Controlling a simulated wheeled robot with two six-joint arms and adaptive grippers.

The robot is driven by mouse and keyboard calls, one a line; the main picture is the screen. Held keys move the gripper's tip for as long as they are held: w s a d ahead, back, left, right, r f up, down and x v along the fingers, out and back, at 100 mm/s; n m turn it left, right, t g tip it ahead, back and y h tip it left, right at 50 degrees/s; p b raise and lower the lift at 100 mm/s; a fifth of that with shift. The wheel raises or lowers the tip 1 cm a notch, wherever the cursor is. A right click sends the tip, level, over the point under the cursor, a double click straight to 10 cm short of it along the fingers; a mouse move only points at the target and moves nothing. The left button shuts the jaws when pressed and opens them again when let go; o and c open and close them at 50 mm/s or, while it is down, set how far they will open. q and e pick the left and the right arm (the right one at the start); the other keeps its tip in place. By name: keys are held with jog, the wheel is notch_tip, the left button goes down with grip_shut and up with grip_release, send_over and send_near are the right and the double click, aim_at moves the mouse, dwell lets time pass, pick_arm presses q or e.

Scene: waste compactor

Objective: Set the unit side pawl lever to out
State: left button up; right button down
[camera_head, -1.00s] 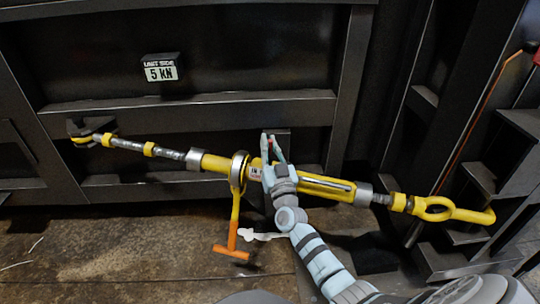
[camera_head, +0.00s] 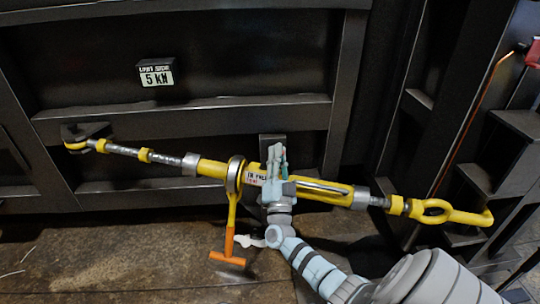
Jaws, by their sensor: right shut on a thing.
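A yellow turnbuckle-like ratchet tensioner (camera_head: 330,192) runs across the dark metal wall, its right end lower. It has a round collar (camera_head: 235,175) with a yellow handle hanging down to an orange T-grip (camera_head: 228,256). A small white label (camera_head: 256,179) with partly readable text sits right of the collar. My right gripper (camera_head: 277,158) is at the tensioner body just right of this label, fingers pointing up and close together, shut on a small part there. That part, apparently the pawl lever, is hidden by the fingers. My left gripper is not in view.
Dark steps (camera_head: 480,180) and an orange rod stand at right. The floor at lower left is mostly clear.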

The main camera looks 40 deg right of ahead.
jog(key=shift+f, duration=0.15)
jog(key=c, duration=1.6)
grip_release()
jog(key=v, duration=1.2)
